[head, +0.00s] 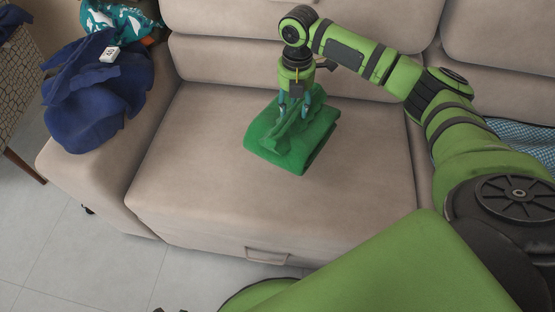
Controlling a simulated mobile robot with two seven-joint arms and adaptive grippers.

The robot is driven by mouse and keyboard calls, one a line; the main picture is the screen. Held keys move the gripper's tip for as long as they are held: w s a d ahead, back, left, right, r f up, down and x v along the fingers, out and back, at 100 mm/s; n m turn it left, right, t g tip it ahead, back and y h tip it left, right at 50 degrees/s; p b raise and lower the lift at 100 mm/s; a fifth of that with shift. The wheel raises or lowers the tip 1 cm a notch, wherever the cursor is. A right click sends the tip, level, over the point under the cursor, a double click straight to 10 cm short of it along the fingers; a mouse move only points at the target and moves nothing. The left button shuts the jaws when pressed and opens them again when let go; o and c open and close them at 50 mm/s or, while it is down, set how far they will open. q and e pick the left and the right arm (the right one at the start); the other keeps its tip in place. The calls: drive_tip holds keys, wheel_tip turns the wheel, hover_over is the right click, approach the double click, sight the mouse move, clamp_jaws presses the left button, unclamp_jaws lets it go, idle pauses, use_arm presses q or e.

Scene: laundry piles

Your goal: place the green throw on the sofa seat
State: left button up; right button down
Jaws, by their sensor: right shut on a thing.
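The green throw (278,141) is a folded bundle at the middle of the beige sofa seat (200,190). It appears to rest on the seat cushion, near the backrest. My right gripper (294,108) points down from above and is shut on the top of the throw, with cloth bunched between its fingers. The underside of the throw is hidden, so I cannot tell whether all of it touches the seat. My left gripper is not in view.
A dark blue garment (85,105) with a small white tag (109,54) drapes over the sofa's left armrest. A teal patterned cloth (112,22) lies behind it. A blue checked cloth (520,137) lies at the right. The seat around the throw is clear.

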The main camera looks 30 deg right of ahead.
drive_tip(key=w+d+n+b, duration=0.2)
drive_tip(key=n, duration=0.1)
drive_tip(key=shift+w+d+f, duration=0.15)
drive_tip(key=shift+d+f, duration=0.15)
drive_tip(key=shift+w+d+r+n+b, duration=0.1)
drive_tip(key=shift+w+d+n+b, duration=0.15)
drive_tip(key=shift+n+b, duration=0.35)
drive_tip(key=shift+s+a+f, duration=0.1)
drive_tip(key=shift+a+f, duration=0.05)
drive_tip(key=shift+f, duration=0.05)
drive_tip(key=s+a+f, duration=0.1)
drive_tip(key=a+f, duration=0.1)
drive_tip(key=a, duration=0.1)
drive_tip(key=s+a+f+b, duration=0.1)
drive_tip(key=a+f, duration=0.1)
drive_tip(key=a, duration=0.1)
drive_tip(key=s+a+f, duration=0.2)
drive_tip(key=a, duration=0.2)
drive_tip(key=shift+s+a+f+b, duration=0.1)
drive_tip(key=shift+f+b, duration=0.15)
drive_tip(key=shift+b, duration=0.1)
wheel_tip(320, 180, down, 4)
drive_tip(key=shift+r+b, duration=0.1)
drive_tip(key=shift+b, duration=0.55)
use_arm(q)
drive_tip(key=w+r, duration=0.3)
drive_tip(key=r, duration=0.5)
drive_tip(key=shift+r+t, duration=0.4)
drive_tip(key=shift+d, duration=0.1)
